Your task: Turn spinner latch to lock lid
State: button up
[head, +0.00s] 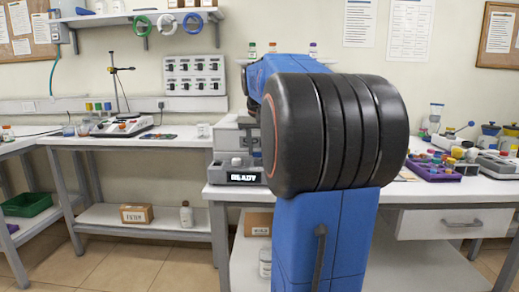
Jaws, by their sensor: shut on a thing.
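A grey-white machine (228,138) stands on the white bench behind my arm, with a lit display (243,177) that seems to read READY. A small pale knob (237,161) shows on its front. My blue and black arm covers the machine's right part. I cannot make out the spinner latch or tell whether the lid is locked. My gripper does not show; the large black joint and blue links of my arm hide the area around the machine's right side.
The white bench (420,188) has a purple tray (440,170) of small items at right. A left bench (180,141) carries a stirrer with a stand (122,125). A wall shelf (140,17) holds coloured rings. Open floor (120,252) lies at lower left.

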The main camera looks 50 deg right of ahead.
jog(key=o, duration=1)
jog(key=shift+o, duration=0.2)
jog(key=v, duration=1.7)
jog(key=shift+r, duration=0.15)
jog(key=shift+a, duration=0.1)
jog(key=s+a+f+n+t+y, duration=0.1)
jog(key=s+a+f+n, duration=0.2)
jog(key=a+f, duration=0.65)
jog(key=s+a+f+n+y, duration=0.1)
jog(key=s+a+f+n, duration=0.1)
jog(key=a+f, duration=0.75)
jog(key=s+a+f+n, duration=0.1)
jog(key=s+a+f, duration=0.3)
jog(key=f, duration=0.2)
jog(key=s+a+f+n+y, duration=0.1)
jog(key=s+a+f+n, duration=0.1)
jog(key=s+a+f, duration=0.2)
jog(key=s+a+f+n+t, duration=0.1)
jog(key=s+a+f, duration=0.3)
jog(key=f, duration=0.5)
jog(key=shift+a+f+n, duration=0.25)
jog(key=shift+f+n, duration=0.1)
jog(key=shift+n, duration=0.15)
